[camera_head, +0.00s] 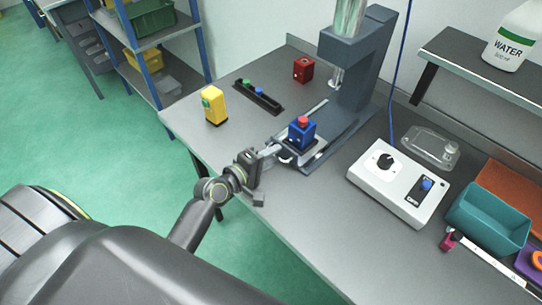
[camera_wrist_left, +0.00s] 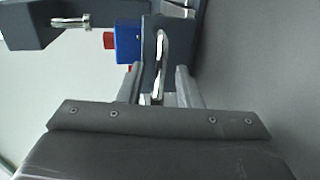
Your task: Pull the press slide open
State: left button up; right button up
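The press (camera_head: 355,75) is a blue-grey column on the bench. The press slide (camera_head: 290,157) is low at its front, carrying a blue block with a red top (camera_head: 301,133), which also shows in the left wrist view (camera_wrist_left: 128,42). A silver handle (camera_wrist_left: 160,62) sticks out at the front of the slide. My left gripper (camera_head: 264,152) is at the handle, its fingers apart with the handle between them in the left wrist view (camera_wrist_left: 160,84). I see gaps beside the handle, so no firm grip shows. My right gripper is not in view.
A white control box (camera_head: 398,182) and a teal bin (camera_head: 488,218) are to the right. The bench front between is clear.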

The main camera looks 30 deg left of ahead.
pick_arm(q)
jog(key=b+v, duration=0.2)
jog(key=v, duration=1.5)
jog(key=shift+s, duration=0.25)
jog(key=shift+r, duration=0.1)
jog(key=s+a+f+m+g+y, duration=0.2)
jog(key=a+f, duration=0.1)
jog(key=f, duration=0.7)
jog(key=s+a+f+m+g+y, duration=0.15)
jog(key=a+f, duration=0.25)
jog(key=f, duration=0.7)
jog(key=s+a+f+m+g+y, duration=0.1)
jog(key=a+f+g+y, duration=0.15)
jog(key=f, duration=0.75)
jog(key=s+d+f+m+g, duration=0.3)
jog(key=s+f+m, duration=0.1)
jog(key=s+f, duration=0.6)
jog(key=s+d+f+m+g, duration=0.3)
jog(key=s+f+m+g, duration=0.1)
jog(key=s+f, duration=0.6)
jog(key=shift+s+d+m, duration=0.3)
jog(key=shift+s+m, duration=0.25)
jog(key=shift+s, duration=0.25)
